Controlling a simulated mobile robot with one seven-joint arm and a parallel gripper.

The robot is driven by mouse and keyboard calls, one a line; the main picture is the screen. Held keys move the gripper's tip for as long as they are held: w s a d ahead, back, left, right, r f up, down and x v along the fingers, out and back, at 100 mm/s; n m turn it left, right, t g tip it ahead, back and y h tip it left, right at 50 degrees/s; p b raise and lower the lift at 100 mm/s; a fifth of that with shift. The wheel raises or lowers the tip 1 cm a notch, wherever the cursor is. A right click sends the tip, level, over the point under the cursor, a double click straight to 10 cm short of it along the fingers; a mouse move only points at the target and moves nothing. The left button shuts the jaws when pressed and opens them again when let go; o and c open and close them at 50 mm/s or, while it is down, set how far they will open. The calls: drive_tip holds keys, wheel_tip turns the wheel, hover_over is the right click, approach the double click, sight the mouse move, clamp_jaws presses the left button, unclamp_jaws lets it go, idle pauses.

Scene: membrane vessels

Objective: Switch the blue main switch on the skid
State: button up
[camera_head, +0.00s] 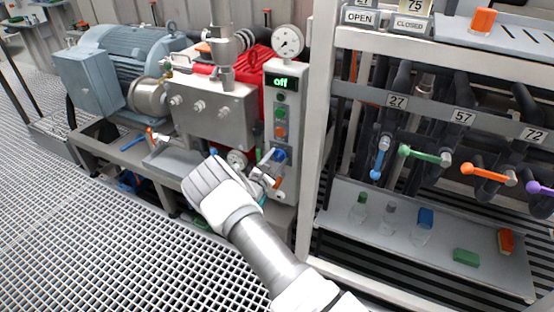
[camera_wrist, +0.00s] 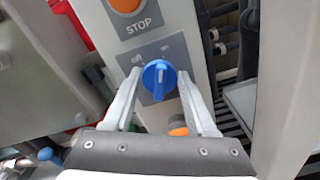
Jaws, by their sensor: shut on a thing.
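The blue main switch (camera_head: 279,155) is a round rotary knob low on the grey control panel (camera_head: 270,100) of the skid. In the wrist view the blue switch (camera_wrist: 159,80) shows between my fingers, its grip bar roughly upright and a plate with "off" lettering around it. My gripper (camera_head: 271,168) is at the panel front; in the wrist view its two fingers (camera_wrist: 160,76) lie one on each side of the knob, shut on it.
An orange STOP button (camera_wrist: 126,4) sits above the switch and another orange knob (camera_wrist: 178,128) below it. A pressure gauge (camera_head: 287,41) tops the panel. A rack post (camera_head: 315,120) stands close on the right, with coloured valve levers beyond. Grating floor (camera_head: 90,210) is clear at left.

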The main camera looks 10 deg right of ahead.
drive_tip(key=n, duration=0.5)
drive_tip(key=shift+a+n, duration=0.15)
drive_tip(key=shift+n, duration=0.25)
drive_tip(key=n, duration=0.5)
drive_tip(key=shift+w, duration=0.1)
drive_tip(key=shift+f, duration=0.1)
drive_tip(key=o, duration=1.3)
drive_tip(key=shift+o, duration=0.2)
drive_tip(key=shift+a+p, duration=0.1)
drive_tip(key=shift+p, duration=0.2)
drive_tip(key=p+v, duration=0.3)
drive_tip(key=v, duration=1.4)
drive_tip(key=shift+p, duration=0.3)
